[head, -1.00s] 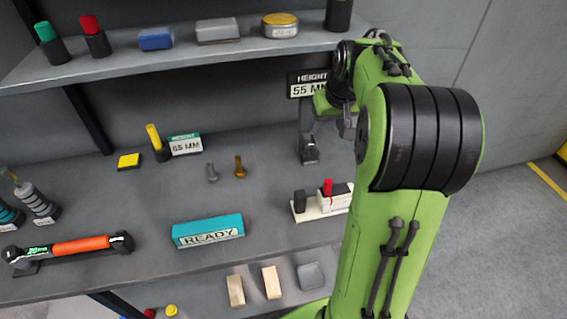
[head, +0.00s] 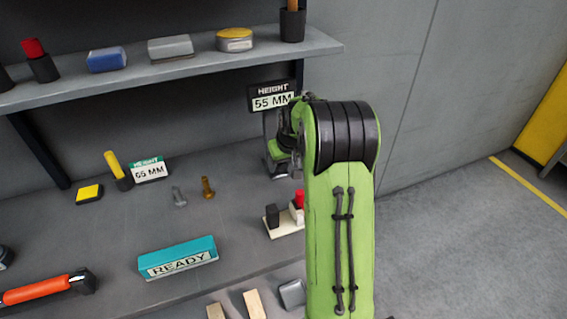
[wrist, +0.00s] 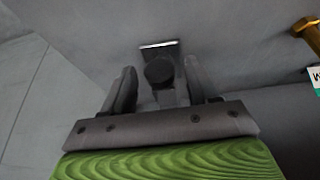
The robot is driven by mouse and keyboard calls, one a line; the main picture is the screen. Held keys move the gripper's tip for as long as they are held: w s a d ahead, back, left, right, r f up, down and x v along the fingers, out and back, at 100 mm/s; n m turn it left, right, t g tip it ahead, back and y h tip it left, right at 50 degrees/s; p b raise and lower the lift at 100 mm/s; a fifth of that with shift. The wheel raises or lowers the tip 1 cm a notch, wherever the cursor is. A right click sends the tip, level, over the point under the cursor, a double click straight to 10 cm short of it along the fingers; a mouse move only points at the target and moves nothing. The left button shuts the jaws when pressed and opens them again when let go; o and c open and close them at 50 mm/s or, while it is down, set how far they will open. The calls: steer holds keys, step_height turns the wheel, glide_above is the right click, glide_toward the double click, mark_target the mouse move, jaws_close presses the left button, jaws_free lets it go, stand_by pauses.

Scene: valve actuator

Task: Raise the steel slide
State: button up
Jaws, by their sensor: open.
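A dark upright fixture (head: 270,126) stands at the back right of the bench under a black sign (head: 272,96) reading "HEIGHT 55 MM". My arm partly covers it in the head view. In the wrist view a dark round knob (wrist: 159,71) sits in front of a grey metal part with a bright edge (wrist: 160,44); I cannot tell for certain which part is the steel slide. My gripper (wrist: 160,80) is open, with one finger on each side of the knob. Gaps show between the fingers and the knob. The gripper is mostly hidden in the head view.
A small "65 MM" sign (head: 149,169), two bolts (head: 208,187), a teal "READY" block (head: 178,257) and a white block with a red button (head: 285,219) are on the bench. A shelf (head: 180,76) runs above. Open floor (head: 460,250) lies right.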

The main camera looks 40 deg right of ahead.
jaws_close()
step_height(320, 180, up, 5)
steer(key=p, duration=0.3)
steer(key=shift+f, duration=0.3)
jaws_free()
steer(key=p+v, duration=0.2)
steer(key=v, duration=1.3)
steer(key=shift+r+p, duration=0.4)
steer(key=shift+s+a, duration=0.1)
steer(key=shift+s, duration=0.05)
